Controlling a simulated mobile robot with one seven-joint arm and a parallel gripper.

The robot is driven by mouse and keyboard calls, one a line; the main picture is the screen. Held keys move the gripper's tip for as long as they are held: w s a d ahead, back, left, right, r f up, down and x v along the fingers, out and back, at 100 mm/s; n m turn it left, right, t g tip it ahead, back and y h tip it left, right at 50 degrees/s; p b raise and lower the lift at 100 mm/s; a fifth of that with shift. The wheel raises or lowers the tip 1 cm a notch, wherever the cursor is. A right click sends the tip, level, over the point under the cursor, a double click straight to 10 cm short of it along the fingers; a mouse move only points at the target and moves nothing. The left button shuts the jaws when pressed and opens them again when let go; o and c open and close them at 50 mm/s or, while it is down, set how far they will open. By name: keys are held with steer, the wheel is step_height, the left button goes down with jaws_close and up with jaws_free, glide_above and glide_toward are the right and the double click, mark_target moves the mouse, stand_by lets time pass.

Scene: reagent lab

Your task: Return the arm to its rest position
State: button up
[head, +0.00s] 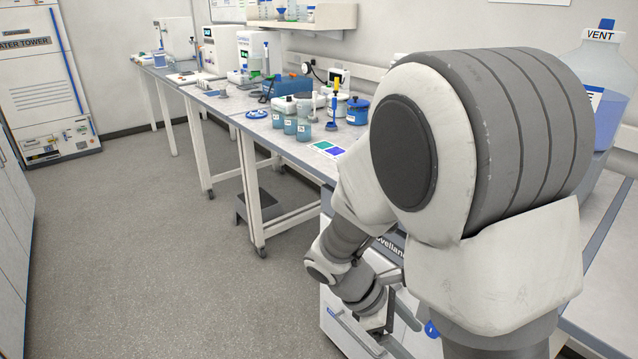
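My arm (500,140) fills the right half of the head view, its large grey and white joint close to the camera. The arm folds down and forward, with its lower links beside the front of a white cabinet. My gripper (378,322) is at the lower end, small and dark, just above a drawer handle in the picture. I cannot tell whether it touches the handle, or whether its fingers are open or shut.
The white drawer cabinet (340,312) stands close under the arm. A long bench (225,102) with bottles and instruments runs back left. A large VENT bottle (602,62) stands right, behind the arm. The grey floor (150,240) is clear at left.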

steer(key=s+r+m+t+y+p, duration=0.2)
steer(key=s+r+m+p, duration=0.1)
steer(key=r, duration=0.7)
steer(key=s+a+r+m+t+y+p, duration=0.1)
steer(key=r+m+p, duration=0.4)
steer(key=r, duration=0.5)
steer(key=s+a+r+m+t+y+p, duration=0.1)
steer(key=s+r+m+t+y+p, duration=0.3)
steer(key=r+m, duration=0.3)
step_height(320, 180, up, 3)
steer(key=shift+s+f+y, duration=0.1)
steer(key=shift+s+y, duration=0.2)
steer(key=shift+y, duration=0.1)
